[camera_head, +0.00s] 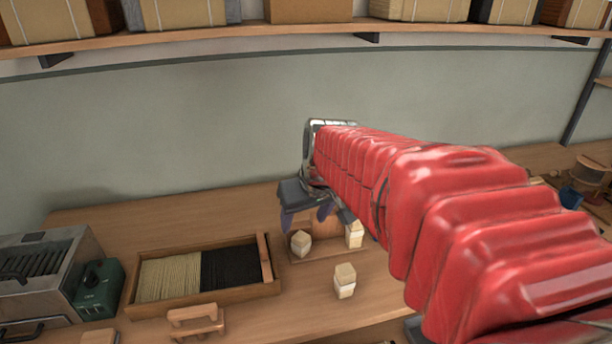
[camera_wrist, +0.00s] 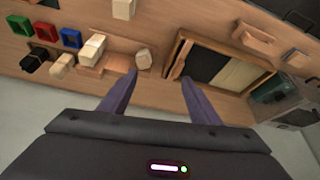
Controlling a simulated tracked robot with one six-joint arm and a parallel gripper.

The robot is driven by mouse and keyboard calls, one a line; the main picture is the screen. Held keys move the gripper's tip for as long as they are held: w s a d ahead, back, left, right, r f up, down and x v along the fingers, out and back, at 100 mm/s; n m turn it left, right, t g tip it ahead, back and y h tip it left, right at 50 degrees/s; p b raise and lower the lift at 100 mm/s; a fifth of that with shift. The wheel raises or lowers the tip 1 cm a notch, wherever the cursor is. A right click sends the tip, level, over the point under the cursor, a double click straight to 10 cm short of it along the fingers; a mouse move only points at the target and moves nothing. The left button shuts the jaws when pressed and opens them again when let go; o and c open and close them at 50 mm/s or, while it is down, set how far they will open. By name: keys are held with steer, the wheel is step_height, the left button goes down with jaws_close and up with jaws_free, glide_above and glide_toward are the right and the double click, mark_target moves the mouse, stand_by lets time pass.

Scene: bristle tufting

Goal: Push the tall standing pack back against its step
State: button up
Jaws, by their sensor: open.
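A wooden stand with a raised step (camera_head: 325,228) is on the bench below my gripper; it also shows in the wrist view (camera_wrist: 118,63). A tall pale pack (camera_head: 354,236) is at its right end, partly hidden by my arm; it shows whole in the wrist view (camera_wrist: 92,48). A smaller pale block (camera_head: 300,243) sits at the other end, also seen in the wrist view (camera_wrist: 143,59). I cannot tell whether the tall pack touches the step. My gripper (camera_head: 306,216) is open and empty above the stand; its fingers are apart in the wrist view (camera_wrist: 158,80).
Another pale block (camera_head: 344,281) stands in front of the stand. A tray of tan and black bristles (camera_head: 273,288) is to the left, beyond it a green box (camera_head: 99,290). Coloured bins (camera_wrist: 70,37) and another pale block (camera_wrist: 62,66) are beside the stand. A wall rises behind.

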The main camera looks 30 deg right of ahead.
steer(key=w+d+f+m, duration=0.1)
steer(key=w+d+f, duration=0.1)
steer(key=d, duration=0.3)
steer(key=w+d+f, duration=0.1)
steer(key=w+d, duration=0.2)
steer(key=d, duration=0.2)
glide_above(355, 230)
steer(key=s, duration=0.2)
step_height(355, 230, down, 6)
steer(key=shift+w+d+r+m+g+h, duration=0.1)
steer(key=shift+w+d+m+g+h, duration=0.05)
steer(key=shift+d+m+g+h, duration=0.2)
steer(key=shift+a, duration=0.1)
steer(key=x, duration=1.4)
steer(key=shift+c, duration=0.4)
steer(key=c, duration=1.1)
